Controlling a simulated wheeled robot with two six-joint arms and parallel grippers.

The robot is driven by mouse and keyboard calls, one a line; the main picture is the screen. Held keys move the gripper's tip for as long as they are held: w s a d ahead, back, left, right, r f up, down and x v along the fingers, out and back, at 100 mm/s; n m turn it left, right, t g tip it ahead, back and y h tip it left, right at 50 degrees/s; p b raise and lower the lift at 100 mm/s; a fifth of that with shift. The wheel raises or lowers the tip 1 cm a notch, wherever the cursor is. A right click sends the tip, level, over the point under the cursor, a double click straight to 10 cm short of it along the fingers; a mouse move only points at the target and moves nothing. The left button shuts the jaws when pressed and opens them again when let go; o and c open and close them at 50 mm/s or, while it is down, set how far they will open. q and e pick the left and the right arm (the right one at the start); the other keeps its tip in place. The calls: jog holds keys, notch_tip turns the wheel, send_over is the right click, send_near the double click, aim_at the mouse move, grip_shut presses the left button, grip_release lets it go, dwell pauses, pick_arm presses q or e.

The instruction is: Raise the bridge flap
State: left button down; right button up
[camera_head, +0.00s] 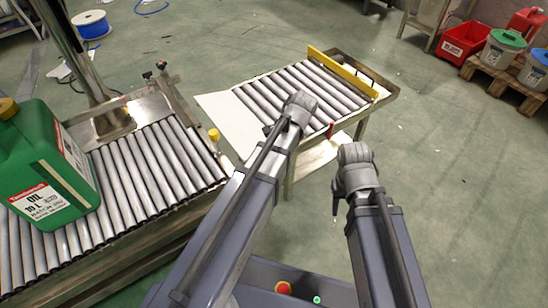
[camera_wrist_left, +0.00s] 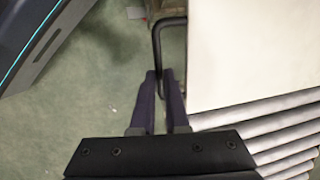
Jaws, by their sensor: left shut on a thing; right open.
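The bridge flap (camera_head: 222,112) is a pale, flat panel at the left end of the right roller conveyor. It lies about level in the gap between the two conveyors. It also shows in the left wrist view (camera_wrist_left: 245,50), with rollers beside it. A thin black bent handle (camera_wrist_left: 157,45) stands along its edge. My left gripper (camera_wrist_left: 159,78) is shut on this handle, the bar between its fingertips. In the head view my left arm hides this grip. My right gripper (camera_head: 336,200) hangs open and empty, right of the right conveyor's near side.
The left roller conveyor (camera_head: 150,165) carries a green oil can (camera_head: 45,165). The right conveyor (camera_head: 320,90) has a yellow rail (camera_head: 342,72) at its far side. A red bin (camera_head: 462,42) and buckets on a pallet stand at the back right. The floor to the right is free.

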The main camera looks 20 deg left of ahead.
pick_arm(q)
jog(key=shift+w+d+r+g+y+b, duration=0.35)
jog(key=shift+w+r+g+y, duration=0.15)
jog(key=shift+g+y, duration=0.15)
jog(key=shift+w+d+r+g+y+b, duration=0.25)
jog(key=shift+w+r+g+y, duration=0.25)
jog(key=shift+g, duration=0.25)
pick_arm(e)
jog(key=shift+f, duration=0.55)
pick_arm(q)
jog(key=shift+s, duration=0.1)
jog(key=c, duration=0.9)
grip_release()
jog(key=shift+r, duration=0.15)
pick_arm(e)
jog(key=shift+r, duration=0.1)
